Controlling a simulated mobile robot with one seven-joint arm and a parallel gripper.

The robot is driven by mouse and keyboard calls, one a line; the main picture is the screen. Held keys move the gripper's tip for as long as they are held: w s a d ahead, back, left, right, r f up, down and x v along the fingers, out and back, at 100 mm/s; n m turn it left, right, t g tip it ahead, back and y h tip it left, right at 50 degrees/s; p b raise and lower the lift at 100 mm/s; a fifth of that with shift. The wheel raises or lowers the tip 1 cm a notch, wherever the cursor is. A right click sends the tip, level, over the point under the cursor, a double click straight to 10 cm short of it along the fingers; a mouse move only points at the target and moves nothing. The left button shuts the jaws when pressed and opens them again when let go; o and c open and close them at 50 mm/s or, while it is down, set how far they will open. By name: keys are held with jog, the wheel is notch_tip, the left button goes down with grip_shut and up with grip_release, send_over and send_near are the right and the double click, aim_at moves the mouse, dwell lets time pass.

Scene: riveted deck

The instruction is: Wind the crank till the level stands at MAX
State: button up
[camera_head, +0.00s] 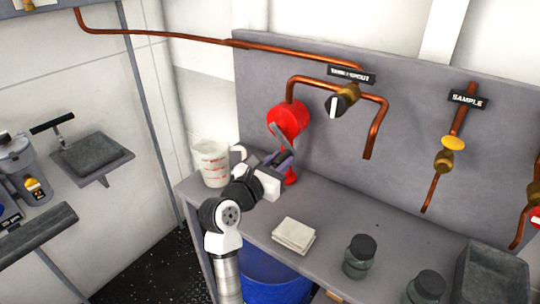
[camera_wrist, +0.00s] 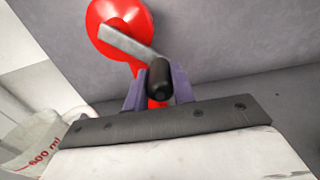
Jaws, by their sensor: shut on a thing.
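The crank's grey arm (camera_head: 281,134) runs from a round red housing (camera_head: 287,116) at the back panel. In the wrist view the crank arm (camera_wrist: 128,44) slants down right from the red housing (camera_wrist: 112,14) to a black handle (camera_wrist: 159,80). My gripper (camera_head: 284,158) is shut on that handle, with a purple finger on each side of it (camera_wrist: 157,92). A pale jug (camera_head: 211,170) with red marks stands left of my gripper; in the wrist view it reads "600 ml" (camera_wrist: 35,150). I cannot make out a MAX mark or the level.
Copper pipes with a "TANK / SPOUT" valve (camera_head: 343,101) and a "SAMPLE" valve (camera_head: 444,160) are on the panel. A folded cloth (camera_head: 293,235), dark-lidded jars (camera_head: 359,257) and a grey tray (camera_head: 492,275) are on the bench. A blue bin (camera_head: 272,280) stands below.

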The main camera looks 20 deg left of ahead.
jog(key=shift+w+a+f+b, duration=0.2)
jog(key=shift+a+f, duration=0.15)
jog(key=shift+f, duration=0.15)
jog(key=shift+w+a+f+b, duration=0.1)
jog(key=shift+a+f+b, duration=0.15)
jog(key=shift+f, duration=0.2)
jog(key=shift+w+a+f+b, duration=0.15)
jog(key=shift+w+a, duration=0.1)
jog(key=shift+a, duration=0.5)
jog(key=shift+w+a+f+b, duration=0.15)
jog(key=shift+w+a, duration=0.15)
jog(key=shift+a, duration=0.45)
jog(key=shift+w+a+b, duration=0.15)
jog(key=shift+w+a, duration=0.1)
jog(key=shift+a, duration=0.5)
